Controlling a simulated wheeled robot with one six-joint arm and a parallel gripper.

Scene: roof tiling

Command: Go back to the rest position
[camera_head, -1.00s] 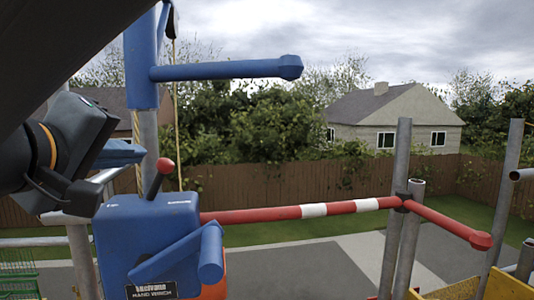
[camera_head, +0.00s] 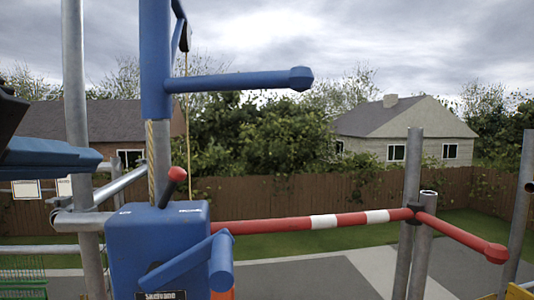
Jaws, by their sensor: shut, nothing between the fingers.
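My gripper (camera_head: 92,158) shows at the left edge of the head view, at mid height. Its blue fingers point right and are together, with nothing held between them. The rest of the gripper and most of my arm are cut off by the frame. The gripper appears in front of a grey scaffold pole (camera_head: 76,110), to the left of the blue hand winch (camera_head: 150,245). It looks apart from the winch; its distance from the pole cannot be told.
The winch has a red-knobbed lever (camera_head: 175,177) on top. A blue post with a side arm (camera_head: 235,82) rises behind it. A red and white bar (camera_head: 320,221) runs right to grey poles (camera_head: 408,200). A green basket (camera_head: 22,275) is at lower left. Open air lies above the bar.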

